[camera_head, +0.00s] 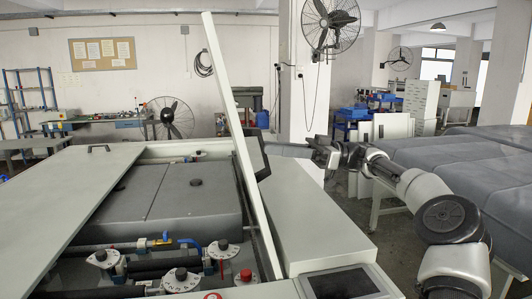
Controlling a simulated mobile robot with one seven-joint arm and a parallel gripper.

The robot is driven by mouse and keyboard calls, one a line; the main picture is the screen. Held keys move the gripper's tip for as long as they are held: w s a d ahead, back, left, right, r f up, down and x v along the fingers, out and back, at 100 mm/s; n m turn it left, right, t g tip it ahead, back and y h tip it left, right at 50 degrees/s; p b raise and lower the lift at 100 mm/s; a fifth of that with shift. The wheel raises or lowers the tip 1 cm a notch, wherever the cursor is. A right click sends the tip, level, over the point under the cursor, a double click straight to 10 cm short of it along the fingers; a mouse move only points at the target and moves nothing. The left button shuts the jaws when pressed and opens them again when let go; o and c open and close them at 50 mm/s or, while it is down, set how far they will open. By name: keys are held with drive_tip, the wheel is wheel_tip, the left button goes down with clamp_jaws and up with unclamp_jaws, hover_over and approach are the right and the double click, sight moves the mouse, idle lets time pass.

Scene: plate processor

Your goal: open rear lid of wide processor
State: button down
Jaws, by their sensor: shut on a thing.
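The wide processor (170,270) stands in front of me with its top partly uncovered. One pale lid panel (238,150) stands raised and nearly upright, leaning slightly left, at the right of the opening. My arm reaches in from the right behind this panel. My gripper (275,149) is at the panel's far right side, shut on the lid at a dark part that looks like its handle (260,157). The exact contact is too small to see clearly. Another pale lid panel (75,185) with a dark handle (98,148) lies flat at the left.
Inside the opening are grey tanks (185,195), pipes and several round valve knobs. A pale housing (315,215) and a dark screen (342,282) are right of the raised lid. A grey covered machine (455,165) stands at the right, beyond my arm. A pillar (307,85) rises behind.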

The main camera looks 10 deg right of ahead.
idle(0.4)
drive_tip(key=c, duration=1.7)
unclamp_jaws()
drive_tip(key=shift+a, duration=0.1)
drive_tip(key=shift+f, duration=0.1)
